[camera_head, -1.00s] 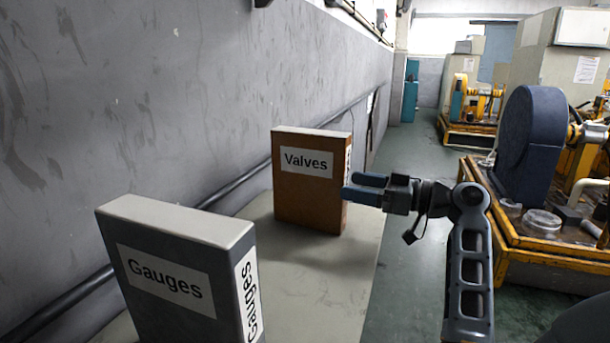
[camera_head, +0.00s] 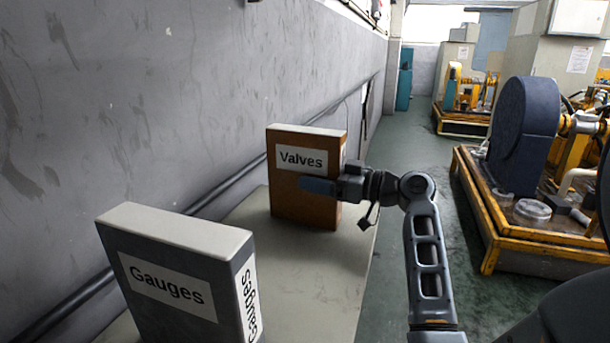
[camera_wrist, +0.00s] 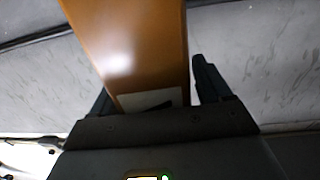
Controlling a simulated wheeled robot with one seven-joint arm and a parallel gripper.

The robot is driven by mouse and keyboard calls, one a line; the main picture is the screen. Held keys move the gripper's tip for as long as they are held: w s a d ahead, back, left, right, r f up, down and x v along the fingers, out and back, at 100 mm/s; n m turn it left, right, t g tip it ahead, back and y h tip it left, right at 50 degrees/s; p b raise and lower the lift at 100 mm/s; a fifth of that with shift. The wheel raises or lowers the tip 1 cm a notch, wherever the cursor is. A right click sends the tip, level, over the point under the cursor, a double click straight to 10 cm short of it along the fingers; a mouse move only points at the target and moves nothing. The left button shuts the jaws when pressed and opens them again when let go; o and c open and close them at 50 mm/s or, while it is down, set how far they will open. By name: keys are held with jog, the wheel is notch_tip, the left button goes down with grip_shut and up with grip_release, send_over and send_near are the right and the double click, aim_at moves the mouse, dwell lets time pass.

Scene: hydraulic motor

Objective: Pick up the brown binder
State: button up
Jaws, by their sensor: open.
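The brown binder (camera_head: 298,210) stands upright on the grey table, with a white "Valves" label on its front. My gripper (camera_head: 318,186) reaches it from the right, and one blue finger lies in front of the binder just below the label. In the wrist view the brown binder (camera_wrist: 130,50) rises between the two dark fingers of my gripper (camera_wrist: 150,90). One finger is on each side, and a gap shows between the binder and the right finger. The jaws are open. Contact at the left finger cannot be told.
A grey "Gauges" binder (camera_head: 170,237) stands nearer on the same table (camera_head: 310,285). A grey wall (camera_head: 180,100) runs along the left side. Machinery on a yellow-framed base (camera_head: 545,255) stands to the right across the green floor.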

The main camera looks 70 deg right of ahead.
jog(key=shift+c, duration=0.3)
jog(key=c, duration=1.4)
